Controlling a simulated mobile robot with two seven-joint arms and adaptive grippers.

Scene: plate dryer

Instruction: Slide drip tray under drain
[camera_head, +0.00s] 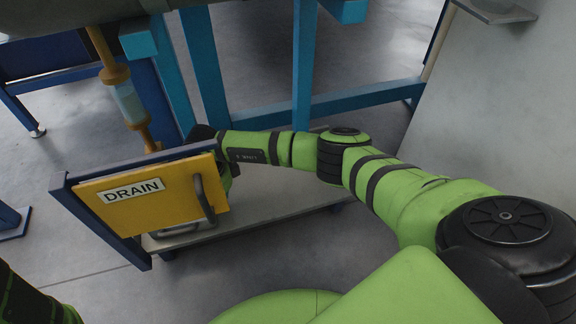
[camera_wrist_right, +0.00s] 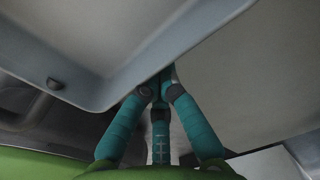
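The drip tray (camera_wrist_right: 138,75) fills the upper left of the right wrist view as a pale grey pan with a raised rim and a small dark fitting. My right gripper (camera_wrist_right: 162,85) has its teal fingers drawn together at the tray's rim and appears shut on it. In the head view this gripper is hidden behind the yellow panel (camera_head: 135,205) labelled DRAIN. The drain pipe (camera_head: 128,103), with a clear section between brass-coloured fittings, comes down behind that panel. My left gripper is out of view.
A low grey platform (camera_head: 262,206) lies behind and right of the yellow panel, under my right arm. The panel has a grey handle (camera_head: 204,200) and a blue frame (camera_head: 85,218). Blue posts (camera_head: 303,70) stand behind. Grey floor is open in front.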

